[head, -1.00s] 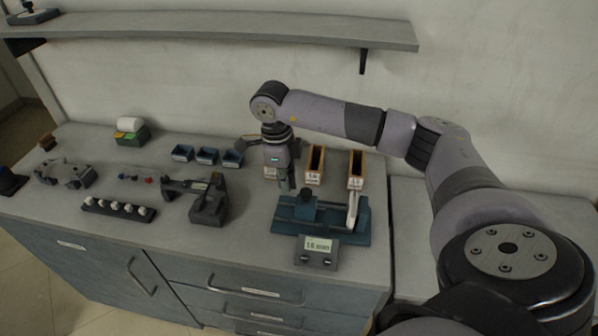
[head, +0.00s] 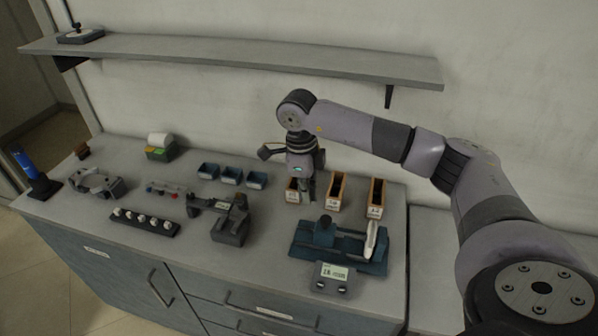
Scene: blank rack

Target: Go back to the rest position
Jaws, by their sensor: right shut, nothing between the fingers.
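My right gripper (head: 309,196) hangs pointing down above the bench, in front of the wooden bins and behind the blue-green fixture. Its fingers are shut with nothing between them. The arm reaches in from the right side of the head view. The gripper partly covers the left wooden bin (head: 293,191); I cannot tell its exact height over the bench. My left gripper is not in view.
The middle bin (head: 335,193) and right bin (head: 375,199) stand near the wall. The blue-green fixture (head: 335,255) and its display (head: 334,277) are in front. Small blue trays (head: 231,176), a dark clamp device (head: 230,221) and a ball rack (head: 145,222) lie left. A shelf (head: 240,60) runs above.

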